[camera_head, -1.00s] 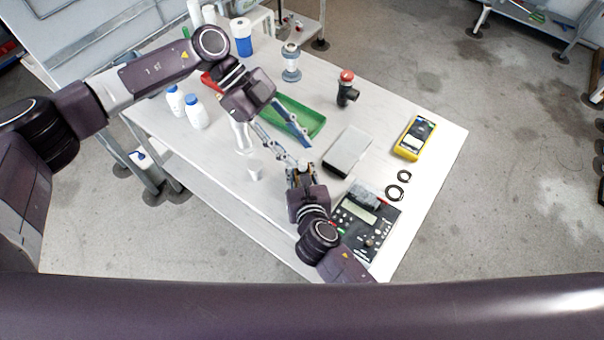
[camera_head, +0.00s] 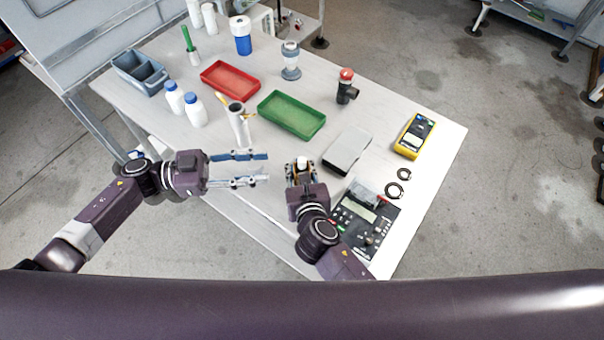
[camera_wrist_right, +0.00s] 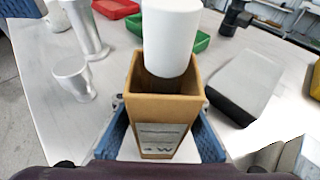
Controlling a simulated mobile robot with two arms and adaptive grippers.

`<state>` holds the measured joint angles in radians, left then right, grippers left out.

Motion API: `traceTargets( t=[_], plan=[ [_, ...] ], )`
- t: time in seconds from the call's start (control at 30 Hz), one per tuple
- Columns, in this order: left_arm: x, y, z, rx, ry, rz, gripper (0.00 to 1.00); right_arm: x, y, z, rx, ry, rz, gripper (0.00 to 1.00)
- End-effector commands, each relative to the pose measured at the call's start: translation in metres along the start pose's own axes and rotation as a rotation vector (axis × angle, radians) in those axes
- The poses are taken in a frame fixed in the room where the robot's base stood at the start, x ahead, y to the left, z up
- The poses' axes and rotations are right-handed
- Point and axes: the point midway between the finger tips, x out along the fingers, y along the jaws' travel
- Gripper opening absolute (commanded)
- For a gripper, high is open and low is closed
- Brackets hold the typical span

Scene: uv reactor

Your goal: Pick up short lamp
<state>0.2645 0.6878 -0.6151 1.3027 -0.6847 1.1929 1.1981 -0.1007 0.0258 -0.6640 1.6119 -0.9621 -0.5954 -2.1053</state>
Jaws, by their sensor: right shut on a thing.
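A tan open-topped box (camera_wrist_right: 155,105) with a grey "4 W" label and a white cylinder (camera_wrist_right: 171,40) standing out of its top fills the middle of the right wrist view. It may be the short lamp's box; I cannot tell for sure. My right gripper (camera_wrist_right: 160,140) is shut on the box, with a blue finger on each side. In the head view my right gripper (camera_head: 300,166) is over the near part of the table, its load small and partly hidden. My left gripper (camera_head: 265,168) is open and empty to its left, fingers pointing right.
A tall metal cylinder (camera_head: 239,128) and a small metal cup (camera_wrist_right: 72,80) stand left of the box. Green (camera_head: 292,117) and red (camera_head: 230,78) trays lie behind. A grey box (camera_head: 348,151), black instrument (camera_head: 366,222) and yellow meter (camera_head: 414,137) occupy the right.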

Motion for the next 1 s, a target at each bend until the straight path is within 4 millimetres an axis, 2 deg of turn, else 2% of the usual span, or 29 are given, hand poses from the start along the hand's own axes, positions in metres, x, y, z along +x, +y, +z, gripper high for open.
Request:
traceTargets(
  t=[0.1, 0.2, 0.5, 0.77, 1.0],
  plan=[
    [-0.011, 0.002, 0.005, -0.010, 0.011, -0.038, 0.35, 0.000, 0.000, 0.000, 0.000, -0.001, 0.000, 0.00],
    [-0.009, 0.002, 0.006, -0.012, 0.016, -0.050, 0.35, 0.000, 0.000, 0.000, 0.000, -0.001, 0.000, 0.00],
    [0.040, -0.001, 0.005, -0.011, 0.018, -0.052, 0.35, 0.000, 0.000, 0.001, 0.000, -0.001, 0.000, 0.00],
    [0.060, -0.002, 0.004, -0.011, 0.016, -0.052, 0.35, 0.000, 0.000, 0.001, 0.000, -0.001, 0.000, 0.00],
    [0.096, -0.003, 0.001, -0.013, 0.017, -0.051, 0.35, 0.000, 0.000, 0.001, 0.000, -0.001, 0.000, 0.00]
  ],
)
